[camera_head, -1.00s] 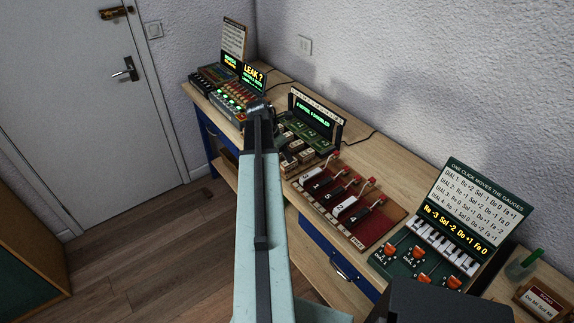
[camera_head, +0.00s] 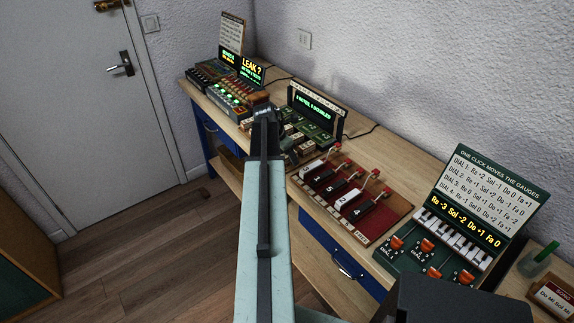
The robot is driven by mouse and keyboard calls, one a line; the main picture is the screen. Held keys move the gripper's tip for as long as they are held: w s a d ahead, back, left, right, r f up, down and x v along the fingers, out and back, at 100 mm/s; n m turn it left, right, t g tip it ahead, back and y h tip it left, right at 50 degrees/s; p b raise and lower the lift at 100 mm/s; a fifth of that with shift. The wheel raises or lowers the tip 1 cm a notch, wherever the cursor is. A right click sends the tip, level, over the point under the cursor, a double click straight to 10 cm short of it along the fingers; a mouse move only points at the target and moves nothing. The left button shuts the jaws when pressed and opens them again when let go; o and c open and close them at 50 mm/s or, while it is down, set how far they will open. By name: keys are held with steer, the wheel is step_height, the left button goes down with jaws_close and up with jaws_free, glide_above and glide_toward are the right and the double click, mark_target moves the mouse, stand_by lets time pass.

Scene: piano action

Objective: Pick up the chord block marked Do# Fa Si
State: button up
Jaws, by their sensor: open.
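Small light chord blocks (camera_head: 299,137) sit at the green unit with the lit display (camera_head: 314,108), on the wooden bench. Their markings are too small to read, so I cannot tell which one is Do# Fa Si. My arm reaches away from me up the middle of the view. My gripper (camera_head: 284,148) is at its far end, dark and small, over the near left edge of the green unit. It is open, with nothing visible between its jaws. The arm and gripper hide some of the blocks.
A red board with numbered levers (camera_head: 352,198) stands right of the gripper. A green dial panel (camera_head: 430,250) with a raised sign is farther right. Lit consoles (camera_head: 230,92) stand at the far left of the bench (camera_head: 402,178). Wooden floor is free at left.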

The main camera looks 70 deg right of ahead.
steer(key=shift+r, duration=0.1)
jaws_close()
steer(key=shift+r, duration=0.1)
